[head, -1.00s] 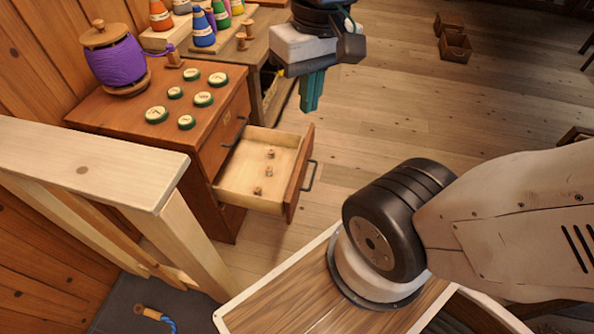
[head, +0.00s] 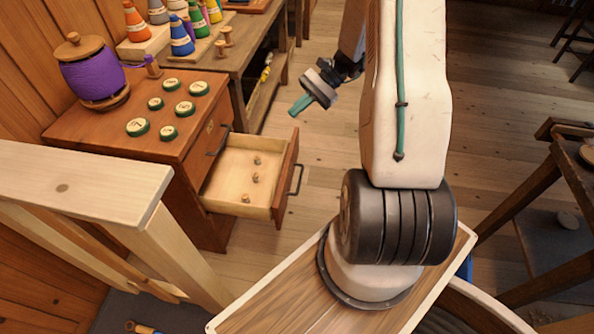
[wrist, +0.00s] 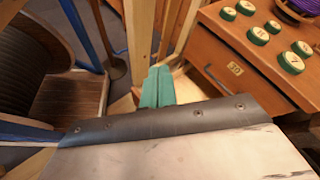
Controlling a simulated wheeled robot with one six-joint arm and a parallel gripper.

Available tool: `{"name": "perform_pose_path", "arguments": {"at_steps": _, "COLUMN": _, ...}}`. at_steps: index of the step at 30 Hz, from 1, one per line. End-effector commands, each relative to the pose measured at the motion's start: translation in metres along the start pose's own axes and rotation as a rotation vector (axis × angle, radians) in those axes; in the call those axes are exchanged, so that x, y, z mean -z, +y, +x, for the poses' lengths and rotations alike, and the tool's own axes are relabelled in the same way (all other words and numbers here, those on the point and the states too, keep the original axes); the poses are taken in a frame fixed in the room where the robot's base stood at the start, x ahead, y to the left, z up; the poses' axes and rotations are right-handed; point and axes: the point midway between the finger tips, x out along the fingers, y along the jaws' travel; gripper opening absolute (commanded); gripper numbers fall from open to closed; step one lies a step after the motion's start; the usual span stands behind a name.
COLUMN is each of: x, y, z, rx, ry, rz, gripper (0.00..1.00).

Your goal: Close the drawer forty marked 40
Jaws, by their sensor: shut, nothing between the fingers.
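A wooden drawer (head: 232,172) stands pulled out of the low brown cabinet (head: 180,215). Its front panel (head: 287,178) faces right and carries a dark bar handle (head: 297,180). Several small wooden spools lie inside. No number is readable on this drawer. My gripper (head: 298,106) is shut and empty, in the air beyond the drawer front, with its teal fingers pointing down-left in the head view. In the wrist view the teal fingers (wrist: 157,88) are together. There, a closed upper drawer (wrist: 228,70) has a plate whose number looks like 20 or 30.
Green-rimmed discs (head: 171,84) and a purple-wound jar (head: 91,70) stand on the cabinet top. A pale wooden railing (head: 80,180) is at the left front. A workbench with coloured cones (head: 181,36) is behind. Floor (head: 330,150) right of the drawer looks clear.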

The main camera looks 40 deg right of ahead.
Motion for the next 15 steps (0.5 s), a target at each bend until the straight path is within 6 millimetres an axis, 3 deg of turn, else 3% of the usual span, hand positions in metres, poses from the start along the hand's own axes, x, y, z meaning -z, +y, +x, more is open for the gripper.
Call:
{"name": "perform_pose_path", "arguments": {"at_steps": 1, "x": 0.029, "y": 0.013, "z": -0.003, "rx": 0.068, "ry": -0.029, "rz": 0.057, "gripper": 0.0}}
{"name": "perform_pose_path", "arguments": {"at_steps": 6, "x": 0.112, "y": 0.054, "z": -0.007, "rx": 0.295, "ry": -0.106, "rz": 0.212, "gripper": 0.0}}
{"name": "perform_pose_path", "arguments": {"at_steps": 12, "x": 0.198, "y": 0.119, "z": 0.003, "rx": 0.566, "ry": -0.187, "rz": 0.378, "gripper": 0.0}}
{"name": "perform_pose_path", "arguments": {"at_steps": 15, "x": 0.23, "y": 0.15, "z": 0.013, "rx": 0.682, "ry": -0.218, "rz": 0.444, "gripper": 0.0}}
